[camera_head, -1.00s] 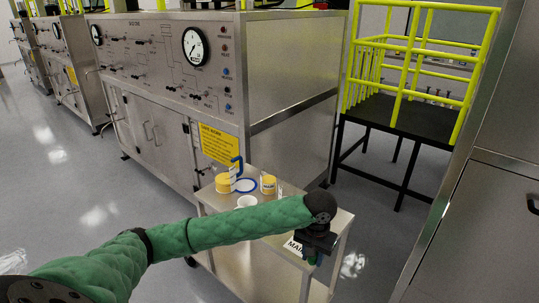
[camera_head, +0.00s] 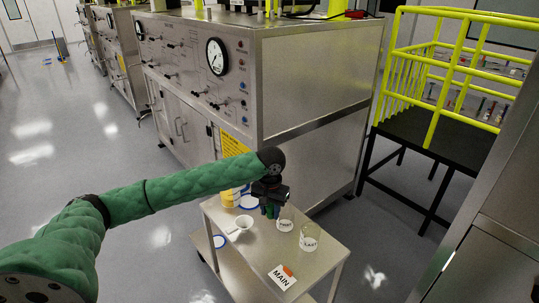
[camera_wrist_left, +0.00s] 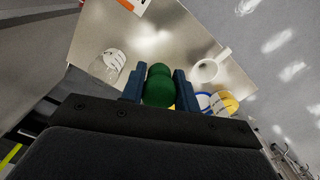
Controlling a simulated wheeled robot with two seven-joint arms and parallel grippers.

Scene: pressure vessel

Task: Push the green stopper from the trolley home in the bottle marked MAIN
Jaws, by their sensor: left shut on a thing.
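My left gripper (camera_head: 271,211) is over the trolley top (camera_head: 262,262), shut on the green stopper. In the left wrist view the green stopper (camera_wrist_left: 158,88) sits between the two blue fingers (camera_wrist_left: 157,80). A white label reading MAIN (camera_head: 282,277) appears to lie flat at the trolley's near end, with a small orange piece (camera_head: 288,270) at it. Two clear glass vessels with white labels, one (camera_head: 286,221) close right of the gripper and one (camera_head: 309,239) farther right, stand on the trolley. Their small lettering is hard to read. My right gripper is not in view.
A white cup (camera_head: 239,228) stands left of the gripper. A blue-rimmed item (camera_head: 250,203) and a yellow container (camera_head: 228,197) are behind it. A steel cabinet (camera_head: 310,85) rises behind the trolley. Yellow railings (camera_head: 440,80) stand at the right.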

